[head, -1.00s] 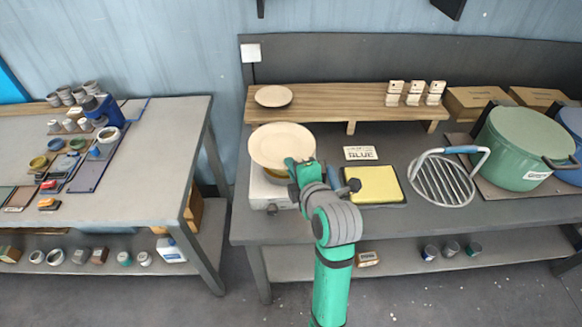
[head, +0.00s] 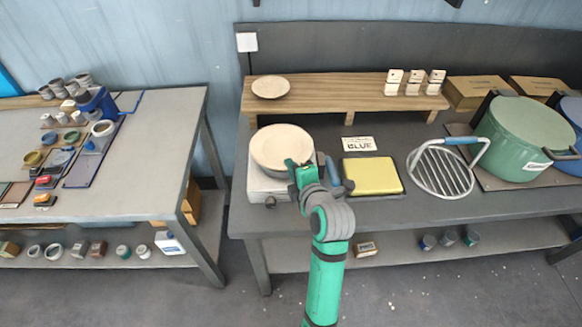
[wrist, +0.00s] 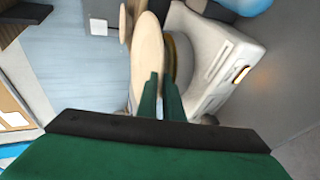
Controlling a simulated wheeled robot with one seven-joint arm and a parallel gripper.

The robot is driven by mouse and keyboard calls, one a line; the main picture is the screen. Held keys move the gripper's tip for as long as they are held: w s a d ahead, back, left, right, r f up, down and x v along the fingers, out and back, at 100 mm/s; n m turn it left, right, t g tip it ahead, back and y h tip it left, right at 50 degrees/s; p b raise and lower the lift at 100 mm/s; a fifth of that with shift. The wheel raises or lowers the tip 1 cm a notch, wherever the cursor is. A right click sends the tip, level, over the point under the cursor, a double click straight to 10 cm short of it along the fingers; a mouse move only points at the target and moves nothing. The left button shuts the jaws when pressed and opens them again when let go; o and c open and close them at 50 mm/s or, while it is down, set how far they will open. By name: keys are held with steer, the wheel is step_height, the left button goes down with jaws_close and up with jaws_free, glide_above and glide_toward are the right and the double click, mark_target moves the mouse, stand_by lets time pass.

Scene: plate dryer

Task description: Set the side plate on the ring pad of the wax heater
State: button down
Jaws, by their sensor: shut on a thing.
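The cream side plate (head: 281,146) is over the white wax heater (head: 262,185) at the left end of the dark bench. My gripper (head: 303,166) is shut on the plate's near right rim. In the wrist view the plate (wrist: 147,62) shows nearly edge-on between the fingers (wrist: 160,98). The wax heater (wrist: 222,60) lies close beside the plate there, with a brownish ring showing next to it. In the head view the plate covers the ring pad. I cannot tell whether plate and pad touch.
A second plate (head: 271,86) sits on the wooden shelf (head: 330,96) behind. A gap separates the left table (head: 150,150).

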steer(key=c, duration=2.2)
jaws_free()
steer(key=v, duration=1.2)
steer(key=s+a+f+m+t+h, duration=0.1)
steer(key=s+a+f+m+h, duration=0.15)
steer(key=s+f+m, duration=0.4)
steer(key=s+a+f+m+h, duration=0.2)
steer(key=s+a+f+m, duration=0.15)
steer(key=f+m, duration=0.5)
steer(key=shift+s+a+f+m+t+y, duration=0.2)
steer(key=shift+s+m, duration=0.85)
steer(key=shift+s, duration=2.5)
steer(key=shift+s+d+r+m+t+h, duration=0.2)
steer(key=shift+s+m, duration=0.9)
steer(key=shift+s, duration=2.45)
steer(key=shift+s+a+f+m+t+y, duration=0.25)
steer(key=shift+s+m, duration=0.8)
steer(key=shift+s, duration=2.5)
